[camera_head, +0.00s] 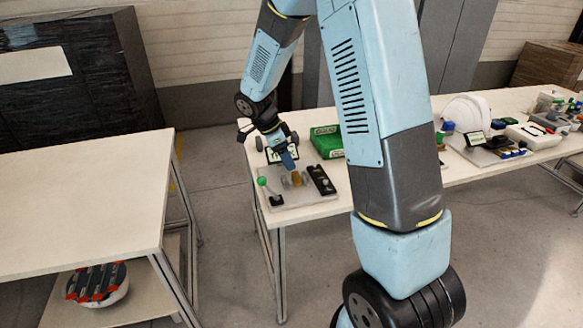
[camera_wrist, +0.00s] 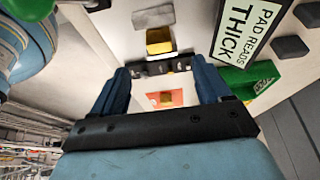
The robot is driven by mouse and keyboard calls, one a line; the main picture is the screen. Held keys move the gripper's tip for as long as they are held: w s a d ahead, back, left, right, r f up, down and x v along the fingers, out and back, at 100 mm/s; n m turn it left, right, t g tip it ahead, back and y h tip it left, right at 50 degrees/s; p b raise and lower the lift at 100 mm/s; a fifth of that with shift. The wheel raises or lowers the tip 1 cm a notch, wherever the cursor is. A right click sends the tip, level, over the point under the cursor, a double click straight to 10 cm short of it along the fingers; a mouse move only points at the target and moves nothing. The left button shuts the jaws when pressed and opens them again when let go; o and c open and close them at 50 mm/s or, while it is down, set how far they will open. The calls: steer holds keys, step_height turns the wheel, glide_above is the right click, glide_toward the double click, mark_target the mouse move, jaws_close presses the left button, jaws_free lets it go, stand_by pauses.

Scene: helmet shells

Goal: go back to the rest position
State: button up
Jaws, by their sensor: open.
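My gripper (camera_head: 288,160) is above the left end of the long table (camera_head: 232,158), over a light board (camera_head: 300,198). In the wrist view its two blue fingers (camera_wrist: 163,85) are spread wide, with nothing held between them. A yellow block (camera_head: 297,178) stands on the board just below the gripper. The wrist view shows a yellow piece (camera_wrist: 159,41) beyond the fingertips and a smaller yellow piece (camera_wrist: 166,98) by a red-orange patch between the fingers. A sign (camera_wrist: 245,35) reading "PAD READS THICK" is at the upper right there.
A green box (camera_head: 327,141) sits close right of the gripper. A green ball (camera_head: 262,181) and a black strip (camera_head: 321,180) are on the board. A white helmet shell (camera_head: 466,113) stands further right. The left table (camera_head: 75,195) is bare on top; a helmet shell (camera_head: 98,284) lies below.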

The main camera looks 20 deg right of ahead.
steer(key=s+d+r+n+t+y, duration=0.1)
steer(key=s+r+n, duration=0.5)
steer(key=r, duration=0.8)
steer(key=s+d+r+n+t+y, duration=0.1)
steer(key=s+r+n, duration=0.2)
steer(key=s, duration=0.4)
steer(key=s+d+r+n+t+y, duration=0.1)
steer(key=s+r+n+t, duration=0.1)
steer(key=s+n, duration=0.3)
steer(key=s+d+r+n+t+y, duration=0.1)
steer(key=s+r+n, duration=0.3)
steer(key=s, duration=0.6)
steer(key=shift+s+r+t+y, duration=0.15)
steer(key=shift+r+t+y, duration=0.15)
steer(key=shift+r, duration=0.25)
